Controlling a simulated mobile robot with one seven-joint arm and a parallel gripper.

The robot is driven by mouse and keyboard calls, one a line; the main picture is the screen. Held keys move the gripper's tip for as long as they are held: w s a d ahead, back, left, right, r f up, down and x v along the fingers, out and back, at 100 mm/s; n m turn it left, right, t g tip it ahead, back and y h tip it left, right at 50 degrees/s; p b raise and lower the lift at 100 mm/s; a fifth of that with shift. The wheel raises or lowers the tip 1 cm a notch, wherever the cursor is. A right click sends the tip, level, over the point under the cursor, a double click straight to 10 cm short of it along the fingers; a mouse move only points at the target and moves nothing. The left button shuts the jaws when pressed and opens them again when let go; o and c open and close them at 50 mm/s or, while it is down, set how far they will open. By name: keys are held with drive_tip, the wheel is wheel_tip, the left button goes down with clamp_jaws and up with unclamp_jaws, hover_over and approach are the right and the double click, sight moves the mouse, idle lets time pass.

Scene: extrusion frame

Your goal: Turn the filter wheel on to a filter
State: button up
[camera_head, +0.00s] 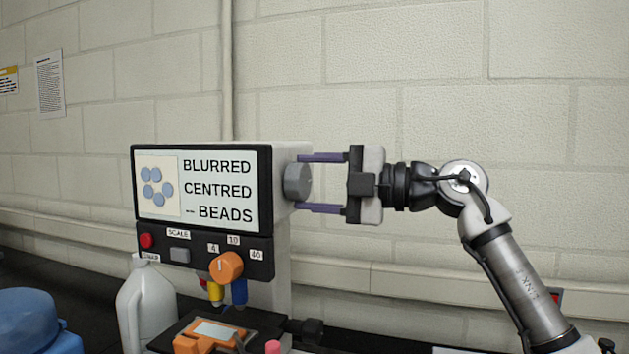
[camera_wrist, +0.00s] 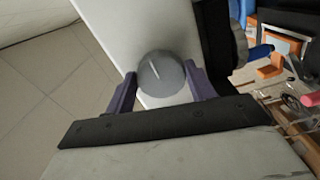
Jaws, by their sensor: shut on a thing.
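A white instrument (camera_head: 280,160) stands against the wall with a screen (camera_head: 215,190) reading "BLURRED", "CENTRED" and "-- BEADS" beside a picture of several blue discs. A round grey knob (camera_head: 298,182) sticks out of its right side; I cannot tell from any label whether it is the filter wheel. My gripper (camera_head: 320,183) reaches it from the right, one purple finger above and one below. In the wrist view the knob (camera_wrist: 160,75), with a pale line on its face, sits between the fingers (camera_wrist: 160,88), which are shut on it.
Below the screen are a red button (camera_head: 146,241), a grey button (camera_head: 180,254) and an orange knob (camera_head: 226,267) among labels 4, 10 and 40. A white jug (camera_head: 146,305) and a blue object (camera_head: 32,322) stand left. The wall is behind.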

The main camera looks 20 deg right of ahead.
idle(0.3)
drive_tip(key=o, duration=0.9)
drive_tip(key=shift+o, duration=0.2)
drive_tip(key=b+v, duration=0.3)
drive_tip(key=v, duration=1)
drive_tip(key=shift+s+d, duration=0.25)
drive_tip(key=shift+d, duration=0.1)
drive_tip(key=shift+f, duration=0.1)
